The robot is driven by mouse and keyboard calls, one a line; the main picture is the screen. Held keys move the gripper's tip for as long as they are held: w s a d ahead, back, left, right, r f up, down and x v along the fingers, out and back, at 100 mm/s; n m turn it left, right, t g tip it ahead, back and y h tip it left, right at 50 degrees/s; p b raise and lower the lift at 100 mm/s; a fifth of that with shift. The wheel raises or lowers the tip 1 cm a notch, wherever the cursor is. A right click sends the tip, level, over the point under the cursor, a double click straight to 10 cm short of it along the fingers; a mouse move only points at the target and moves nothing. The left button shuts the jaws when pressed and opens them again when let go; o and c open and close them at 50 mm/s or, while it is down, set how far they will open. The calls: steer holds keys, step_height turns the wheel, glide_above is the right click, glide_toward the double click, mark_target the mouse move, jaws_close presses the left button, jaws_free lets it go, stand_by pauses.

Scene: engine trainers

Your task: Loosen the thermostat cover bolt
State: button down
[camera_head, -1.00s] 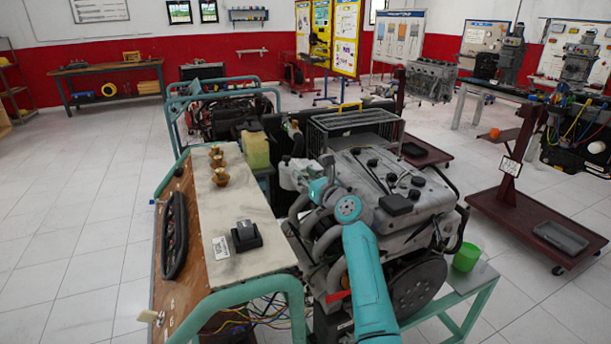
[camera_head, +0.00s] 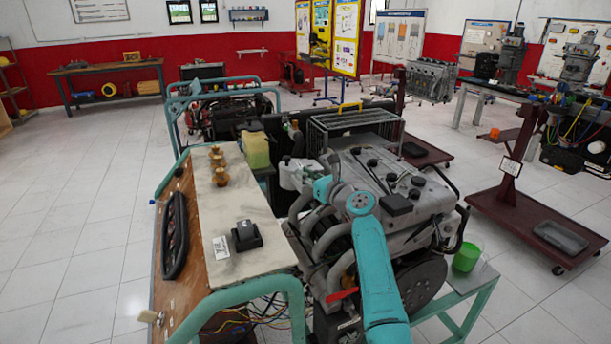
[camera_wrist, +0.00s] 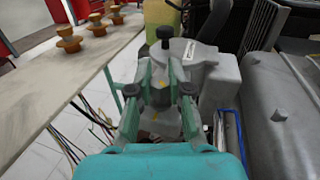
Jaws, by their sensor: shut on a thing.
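In the wrist view this grey housing (camera_wrist: 190,52) lies straight ahead. A black-headed bolt (camera_wrist: 165,34) stands upright at the housing, right at my fingertips. My gripper (camera_wrist: 162,60) is shut on the bolt, its two green fingers closed in around it from left and right. The fingers hide the bolt's lower part.
The trainer's worktop (camera_head: 245,235) lies left of the engine and carries several brass-coloured pieces (camera_head: 218,165) and a black box (camera_head: 246,236). A yellowish tank (camera_head: 256,150) and a wire guard stand behind. A green cup (camera_head: 466,258) sits on a low shelf at right. Loose wires hang below the worktop.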

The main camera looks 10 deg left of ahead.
steer(key=c, duration=1.1)
jaws_free()
steer(key=shift+o, duration=0.2)
step_height(320, 180, up, 10)
